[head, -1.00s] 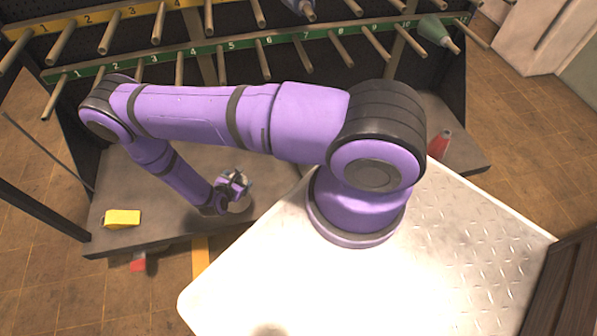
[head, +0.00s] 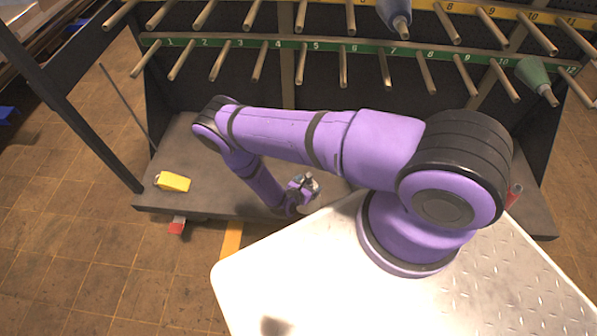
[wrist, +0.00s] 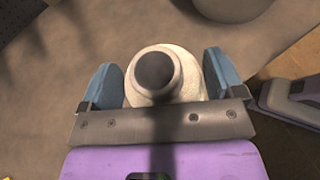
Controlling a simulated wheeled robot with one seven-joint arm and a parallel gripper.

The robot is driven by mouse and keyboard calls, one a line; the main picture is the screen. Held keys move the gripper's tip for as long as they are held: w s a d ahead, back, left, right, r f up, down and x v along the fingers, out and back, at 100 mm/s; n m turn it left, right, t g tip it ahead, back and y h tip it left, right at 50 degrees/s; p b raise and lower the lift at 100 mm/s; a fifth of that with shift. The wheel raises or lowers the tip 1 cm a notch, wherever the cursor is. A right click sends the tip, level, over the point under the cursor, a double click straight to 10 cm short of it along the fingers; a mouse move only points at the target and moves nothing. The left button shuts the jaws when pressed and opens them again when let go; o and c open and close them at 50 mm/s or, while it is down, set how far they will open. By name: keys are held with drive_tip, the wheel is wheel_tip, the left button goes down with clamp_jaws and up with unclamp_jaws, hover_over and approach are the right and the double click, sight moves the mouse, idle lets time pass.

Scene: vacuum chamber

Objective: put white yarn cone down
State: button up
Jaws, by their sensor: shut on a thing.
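The white yarn cone (wrist: 190,82) is cream with a dark round tip, seen nearly end-on in the wrist view. My gripper (wrist: 163,80) is shut on it, with one blue finger pad on each side. In the head view my gripper (head: 304,187) is low over the grey base shelf of the rack (head: 225,190), close to the edge of the white deck. The cone is mostly hidden there. Whether its base touches the shelf I cannot tell.
The rack's yellow and green numbered rails (head: 265,44) carry rows of pegs. A green cone (head: 534,72) and a blue-grey cone (head: 394,14) hang on pegs. A yellow object (head: 174,182) lies at the shelf's left. The shelf between it and my gripper is clear.

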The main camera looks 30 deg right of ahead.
drive_tip(key=w+f, duration=0.4)
drive_tip(key=w, duration=0.7)
drive_tip(key=shift+d+f, duration=0.15)
drive_tip(key=shift+f, duration=0.1)
drive_tip(key=o, duration=1)
drive_tip(key=v, duration=1.2)
